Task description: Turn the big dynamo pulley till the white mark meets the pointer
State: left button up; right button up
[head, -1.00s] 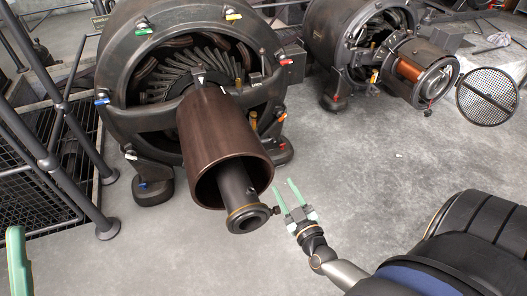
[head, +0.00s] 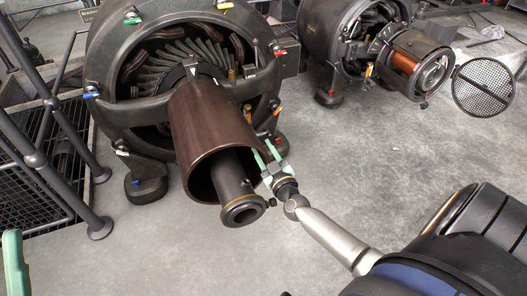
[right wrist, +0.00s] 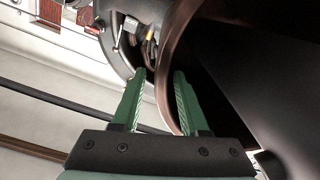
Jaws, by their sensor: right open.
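The big dynamo (head: 101,62) stands at upper left in the head view. Its large brown pulley (head: 205,125) points toward me, with a dark shaft (head: 232,178) in its hollow end. A small pale piece (head: 192,70) shows at the pulley's far top edge; I cannot tell whether it is the mark or the pointer. My right gripper (head: 261,152) is open at the pulley's right rim. In the right wrist view, the rim (right wrist: 165,75) appears between its green fingers; contact is unclear. Of my left gripper (head: 13,262), only a green part shows at the left edge.
A second dynamo (head: 325,50) with a copper-coloured part stands at upper right, beside a round mesh guard (head: 485,84). Dark railings (head: 45,130) and a floor grating stand at the left. The grey floor (head: 370,150) right of the pulley is clear.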

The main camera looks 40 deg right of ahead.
grip_shut()
dwell(1.4)
